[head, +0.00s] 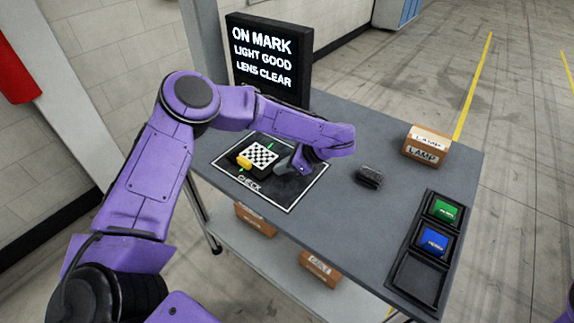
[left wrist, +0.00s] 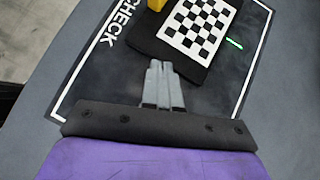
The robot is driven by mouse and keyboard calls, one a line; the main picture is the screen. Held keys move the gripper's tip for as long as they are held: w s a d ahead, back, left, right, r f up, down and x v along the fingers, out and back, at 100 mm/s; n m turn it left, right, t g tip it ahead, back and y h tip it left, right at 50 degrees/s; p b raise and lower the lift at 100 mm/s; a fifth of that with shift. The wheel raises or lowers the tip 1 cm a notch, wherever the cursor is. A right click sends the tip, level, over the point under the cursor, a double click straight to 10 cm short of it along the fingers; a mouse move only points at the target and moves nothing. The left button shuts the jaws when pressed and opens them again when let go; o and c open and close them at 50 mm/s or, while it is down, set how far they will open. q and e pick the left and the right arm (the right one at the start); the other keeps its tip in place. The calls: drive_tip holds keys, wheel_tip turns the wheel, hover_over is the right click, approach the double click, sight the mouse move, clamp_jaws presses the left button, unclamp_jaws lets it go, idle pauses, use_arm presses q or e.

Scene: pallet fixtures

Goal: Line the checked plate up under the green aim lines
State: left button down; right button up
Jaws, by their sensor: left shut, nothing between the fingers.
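The checked plate (head: 262,155) is black with a black-and-white checker pattern and a yellow block (head: 243,162) at one end. It lies on the dark CHECK mat (head: 292,193), inside the white outline. One green aim line (head: 269,146) shows at its far edge and another near the yellow block. The plate (left wrist: 170,48) and one green line (left wrist: 234,43) also show in the left wrist view. My left gripper (head: 281,169) is shut and empty beside the plate; in the left wrist view its fingertips (left wrist: 160,66) appear just short of the plate's edge. I cannot tell whether they touch.
A screen (head: 268,60) behind the mat reads ON MARK, LIGHT GOOD, LENS CLEAR. A dark block (head: 369,177) and a LAMP box (head: 427,145) stand to the right. A black tray (head: 417,281) holds green and blue blocks. Boxes sit on the lower shelf (head: 285,262).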

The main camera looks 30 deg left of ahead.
use_arm(q)
drive_tip(key=shift+d, duration=0.1)
drive_tip(key=shift+s+a+f+b, duration=0.1)
drive_tip(key=shift+s+a+b, duration=0.1)
drive_tip(key=shift+a+b, duration=0.5)
drive_tip(key=shift+s+a, duration=0.1)
drive_tip(key=shift+a, duration=0.1)
drive_tip(key=shift+r, duration=0.2)
drive_tip(key=shift+w+d+f+b, duration=0.2)
drive_tip(key=shift+d+b, duration=0.35)
drive_tip(key=shift+d, duration=0.25)
drive_tip(key=shift+w+d+f+b, duration=0.1)
drive_tip(key=shift+w+d+b, duration=0.1)
drive_tip(key=shift+d+b, duration=0.45)
drive_tip(key=b+v, duration=0.2)
drive_tip(key=v, duration=0.8)
drive_tip(key=shift+d, duration=0.3)
drive_tip(key=shift+w+d+r, duration=0.1)
drive_tip(key=shift+d+r, duration=0.15)
drive_tip(key=shift+r, duration=0.1)
